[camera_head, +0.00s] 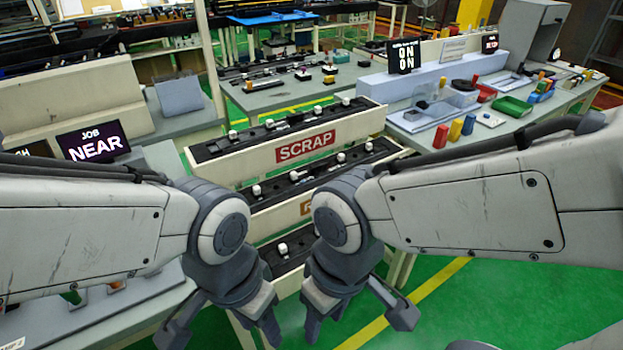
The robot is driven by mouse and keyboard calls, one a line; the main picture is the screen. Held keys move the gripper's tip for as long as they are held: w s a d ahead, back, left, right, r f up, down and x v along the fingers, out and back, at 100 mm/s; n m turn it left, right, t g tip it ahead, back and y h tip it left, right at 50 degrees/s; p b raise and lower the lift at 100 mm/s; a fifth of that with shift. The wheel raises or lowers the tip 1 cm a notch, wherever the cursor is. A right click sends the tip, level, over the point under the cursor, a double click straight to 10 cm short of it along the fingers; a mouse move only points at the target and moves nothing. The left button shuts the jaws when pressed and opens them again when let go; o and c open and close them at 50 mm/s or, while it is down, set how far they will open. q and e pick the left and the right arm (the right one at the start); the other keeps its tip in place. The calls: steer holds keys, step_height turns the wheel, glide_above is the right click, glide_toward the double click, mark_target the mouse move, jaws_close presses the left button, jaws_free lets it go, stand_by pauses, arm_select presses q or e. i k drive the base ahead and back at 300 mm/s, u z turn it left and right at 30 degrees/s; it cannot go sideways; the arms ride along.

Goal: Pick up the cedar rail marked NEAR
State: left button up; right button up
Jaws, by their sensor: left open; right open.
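I cannot make out a cedar rail marked NEAR; my arms hide part of the benches. The word NEAR shows on a dark screen (94,142) headed JOB at the left. My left gripper (222,325) points down at the lower middle, its fingers apart and nothing seen between them. My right gripper (358,315) points down just right of it, also open with nothing seen between its fingers. Both are in front of a stepped rack (222,172) with dark channels holding small white-topped pieces.
A red SCRAP sign (306,146) is on the rack's upper tier; a lower sign is partly hidden. A right-hand bench (408,136) carries colored blocks, a green tray (512,106) and a screen (404,56). Green floor (470,310) is clear at the lower right.

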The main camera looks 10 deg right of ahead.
mark_target(318, 170)
steer(key=z, duration=1.55)
steer(key=i, duration=1.9)
steer(key=u, duration=3.5)
